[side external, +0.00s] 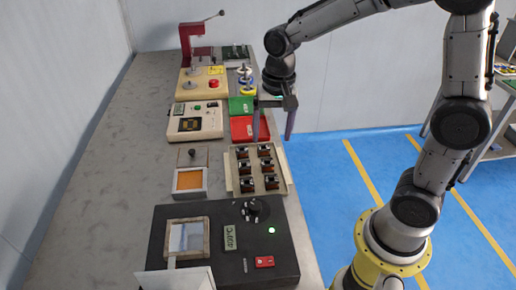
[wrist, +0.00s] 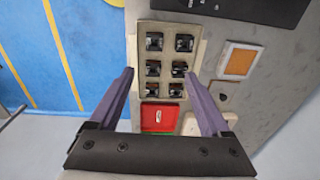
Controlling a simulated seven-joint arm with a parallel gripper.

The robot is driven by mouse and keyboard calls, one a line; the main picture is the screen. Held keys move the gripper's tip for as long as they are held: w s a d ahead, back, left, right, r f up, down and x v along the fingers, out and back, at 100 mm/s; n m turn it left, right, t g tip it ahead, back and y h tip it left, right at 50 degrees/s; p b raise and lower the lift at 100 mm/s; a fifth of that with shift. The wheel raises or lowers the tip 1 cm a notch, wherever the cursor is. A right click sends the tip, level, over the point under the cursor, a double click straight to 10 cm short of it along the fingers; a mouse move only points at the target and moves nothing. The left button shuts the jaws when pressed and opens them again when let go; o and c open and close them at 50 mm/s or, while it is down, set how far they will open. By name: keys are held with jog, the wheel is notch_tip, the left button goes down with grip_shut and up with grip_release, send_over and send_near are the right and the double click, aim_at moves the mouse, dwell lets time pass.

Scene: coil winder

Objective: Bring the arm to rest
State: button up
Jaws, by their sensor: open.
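My gripper (side external: 272,122) hangs from my arm on the right side of the bench, its fingers pointing down. In the wrist view my gripper (wrist: 165,97) has its two purple fingers wide apart with nothing between them. The coil tray holds several dark coil parts in two columns. The red tray also shows between the fingers in the wrist view (wrist: 160,117). One finger partly covers the red tray in the side view.
A black machine (side external: 285,235) with a framed pad stands at the front. An orange pad (side external: 189,180), a white device (side external: 194,122), a beige device (side external: 190,84), a green tray (side external: 238,105) and a red press (side external: 187,46) line the bench (side external: 105,130). Its left side is clear.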

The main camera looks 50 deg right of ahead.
jog(key=s+r+n+t, duration=0.2)
jog(key=s+r+n, duration=0.1)
jog(key=s, duration=0.5)
jog(key=s+r+n+t, duration=0.2)
jog(key=s+r+n, duration=0.2)
jog(key=s, duration=0.5)
jog(key=shift+s+d+n+t, duration=0.2)
jog(key=shift+d+n+t, duration=0.15)
jog(key=shift+n, duration=0.65)
